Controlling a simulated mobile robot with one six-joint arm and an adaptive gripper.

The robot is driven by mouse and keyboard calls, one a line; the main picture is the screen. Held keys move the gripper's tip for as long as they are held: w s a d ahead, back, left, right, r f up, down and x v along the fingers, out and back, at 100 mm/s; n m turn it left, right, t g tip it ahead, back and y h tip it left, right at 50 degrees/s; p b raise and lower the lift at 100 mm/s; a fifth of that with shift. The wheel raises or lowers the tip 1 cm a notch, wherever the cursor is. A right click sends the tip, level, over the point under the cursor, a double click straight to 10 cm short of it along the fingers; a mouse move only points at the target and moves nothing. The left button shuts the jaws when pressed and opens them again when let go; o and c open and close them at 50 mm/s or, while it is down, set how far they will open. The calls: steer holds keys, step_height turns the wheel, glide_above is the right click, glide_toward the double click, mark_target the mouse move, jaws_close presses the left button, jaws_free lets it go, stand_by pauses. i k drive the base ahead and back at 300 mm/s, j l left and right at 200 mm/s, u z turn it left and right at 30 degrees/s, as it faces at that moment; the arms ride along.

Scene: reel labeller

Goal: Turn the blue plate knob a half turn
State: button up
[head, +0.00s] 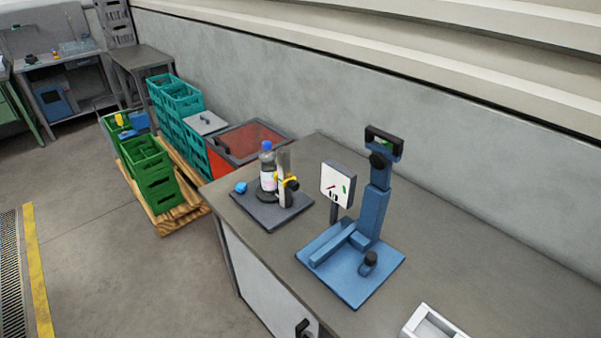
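A blue base plate (336,284) lies on the grey bench top and carries a blue device with an upright column (373,210). A short knob (370,258) with a black top stands on the plate near its right corner. A second, dark plate (272,213) lies to the left and holds a bottle (267,170) with a blue cap and a clear upright part with yellow fittings. A small blue knob-like piece (240,187) is at this plate's left corner. My gripper does not show in this view, and nothing touches either knob.
A white panel (337,184) on a post stands behind the blue plate. A white tray (432,323) is at the front right. The bench top (480,270) is clear right of the plate. Green crates (157,187) on a pallet and a red-lidded box (250,142) stand beyond the bench.

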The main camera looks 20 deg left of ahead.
mark_target(239, 187)
steer(key=u, duration=1.35)
steer(key=i+j, duration=0.25)
steer(key=i, duration=0.2)
steer(key=i+j, duration=0.3)
steer(key=i, duration=0.15)
steer(key=i+j+u, duration=0.1)
steer(key=i+j, duration=0.15)
steer(key=i, duration=0.2)
steer(key=i+j, duration=0.25)
steer(key=i, duration=0.25)
steer(key=i+j, duration=0.2)
steer(key=i, duration=0.25)
steer(key=u, duration=0.05)
